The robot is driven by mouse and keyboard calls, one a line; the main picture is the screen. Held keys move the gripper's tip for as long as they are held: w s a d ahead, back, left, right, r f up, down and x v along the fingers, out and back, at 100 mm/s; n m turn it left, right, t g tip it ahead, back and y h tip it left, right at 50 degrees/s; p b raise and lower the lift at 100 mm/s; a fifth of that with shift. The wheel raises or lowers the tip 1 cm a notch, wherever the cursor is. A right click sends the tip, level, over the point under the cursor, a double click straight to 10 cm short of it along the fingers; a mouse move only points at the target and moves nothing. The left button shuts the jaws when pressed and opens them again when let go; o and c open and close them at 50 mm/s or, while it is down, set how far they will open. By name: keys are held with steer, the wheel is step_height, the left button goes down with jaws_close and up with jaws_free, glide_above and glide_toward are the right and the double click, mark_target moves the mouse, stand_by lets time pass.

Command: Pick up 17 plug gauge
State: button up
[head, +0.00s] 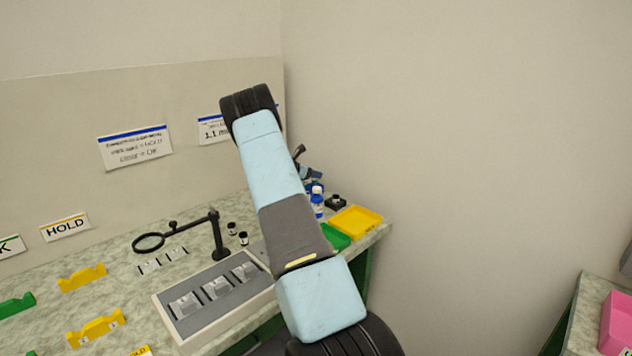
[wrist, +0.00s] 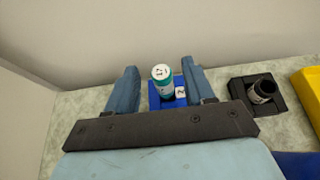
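The 17 plug gauge is a teal cylinder (wrist: 162,82) with a white top marked 17, seen in the wrist view. It stands upright at a blue holder (wrist: 154,102) with a white tag beside it. My gripper (wrist: 162,76) is open, with one blue finger to the left of the gauge and one to the right. Gaps show between the fingers and the gauge, and I cannot tell how far it reaches between them in depth. In the head view my arm hides most of that corner, and the gripper's fingers cannot be made out clearly.
A black holder with a dark cylinder (wrist: 262,90) stands to the right in the wrist view, with a yellow tray (wrist: 308,88) beyond it. The head view shows a blue-white bottle (head: 317,200), a yellow tray (head: 355,221) and a magnifier (head: 150,242). A wall closes the back.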

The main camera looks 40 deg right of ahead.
jaws_close()
steer(key=shift+r, duration=0.1)
stand_by(0.4)
